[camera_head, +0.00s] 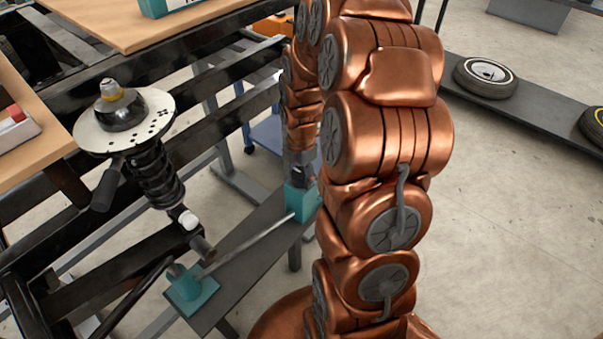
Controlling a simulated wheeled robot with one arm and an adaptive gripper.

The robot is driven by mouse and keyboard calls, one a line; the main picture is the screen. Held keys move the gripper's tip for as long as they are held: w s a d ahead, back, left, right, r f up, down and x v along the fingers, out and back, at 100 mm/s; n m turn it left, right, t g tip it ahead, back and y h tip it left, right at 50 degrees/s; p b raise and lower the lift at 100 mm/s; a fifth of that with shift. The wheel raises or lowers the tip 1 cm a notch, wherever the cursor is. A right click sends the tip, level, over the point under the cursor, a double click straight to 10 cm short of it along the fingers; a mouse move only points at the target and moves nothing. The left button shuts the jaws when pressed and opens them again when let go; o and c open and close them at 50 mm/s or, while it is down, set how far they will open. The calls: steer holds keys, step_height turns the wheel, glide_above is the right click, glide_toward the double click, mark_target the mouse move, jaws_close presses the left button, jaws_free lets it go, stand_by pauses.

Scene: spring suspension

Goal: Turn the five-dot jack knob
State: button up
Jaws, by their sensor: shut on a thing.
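A jack stands on a dark narrow bench (240,245). It shows as two teal blocks, a near left one (192,290) and a far right one (302,205), joined by a thin metal rod (245,245). My gripper (303,180) points down at the top of the far right block, partly behind my copper arm. It is shut on the jack knob there, which is mostly hidden by the fingers. I cannot make out any dots on it.
A spring strut with a round perforated plate (90,135) stands at the left by the black frame (215,120). Wooden tabletops (110,25) are at the upper left. Wheels (485,77) lie on a dark low bench at the right. Open floor (510,230) lies at the right.

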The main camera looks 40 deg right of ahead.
steer(key=shift+m, duration=0.4)
